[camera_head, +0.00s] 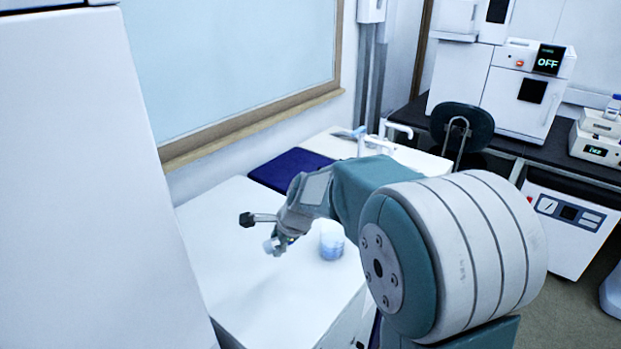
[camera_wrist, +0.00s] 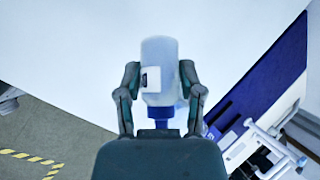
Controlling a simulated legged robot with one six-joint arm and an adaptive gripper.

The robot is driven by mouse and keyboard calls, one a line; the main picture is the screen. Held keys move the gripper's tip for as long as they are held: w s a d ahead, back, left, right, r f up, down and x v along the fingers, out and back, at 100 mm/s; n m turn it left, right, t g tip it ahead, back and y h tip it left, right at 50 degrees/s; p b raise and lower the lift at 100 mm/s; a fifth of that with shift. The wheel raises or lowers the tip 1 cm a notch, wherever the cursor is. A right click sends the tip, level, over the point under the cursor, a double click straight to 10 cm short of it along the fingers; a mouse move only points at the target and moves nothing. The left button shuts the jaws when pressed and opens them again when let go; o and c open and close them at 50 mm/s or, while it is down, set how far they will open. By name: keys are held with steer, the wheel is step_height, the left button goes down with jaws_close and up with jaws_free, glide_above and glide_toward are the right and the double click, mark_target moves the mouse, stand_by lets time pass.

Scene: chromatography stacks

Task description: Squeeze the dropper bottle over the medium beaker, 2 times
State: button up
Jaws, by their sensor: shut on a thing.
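My gripper (camera_head: 283,236) is above the white bench top, left of a beaker in the head view. It is shut on the dropper bottle (camera_head: 271,246), which shows as a small white shape at the fingers. In the wrist view, my gripper (camera_wrist: 160,78) has one finger on each side of the bottle (camera_wrist: 158,54). The bottle has a pale, translucent body, a white label and a blue cap at its lower end in the picture.
The white bench top (camera_head: 235,215) is mostly clear. A dark blue mat (camera_head: 288,168) lies at its back, beside white lab equipment (camera_head: 375,142). A tall white panel (camera_head: 85,190) stands at the left. A dark chair (camera_head: 463,130) is behind the arm.

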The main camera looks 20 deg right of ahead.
steer(key=shift+a+r+n+g, duration=0.3)
steer(key=shift+r+n, duration=0.15)
steer(key=shift+n, duration=0.25)
steer(key=shift+r+n+h, duration=0.35)
steer(key=shift+n+h, duration=0.05)
steer(key=shift+n, duration=0.1)
steer(key=d+r+n+h, duration=0.1)
steer(key=r+n, duration=0.1)
steer(key=r+n+h, duration=0.1)
steer(key=n, duration=0.2)
steer(key=s+d+r+n+h, duration=0.1)
steer(key=r+n, duration=0.1)
steer(key=shift+s+d+r+n+h, duration=0.1)
steer(key=shift+d+r+n+h, duration=0.2)
steer(key=shift+h, duration=0.1)
steer(key=d+r+n+t+h, duration=0.2)
steer(key=d+r, duration=0.4)
steer(key=r, duration=0.3)
steer(key=shift+n+t, duration=0.6)
steer(key=shift+n, duration=0.1)
steer(key=shift+a+f, duration=0.1)
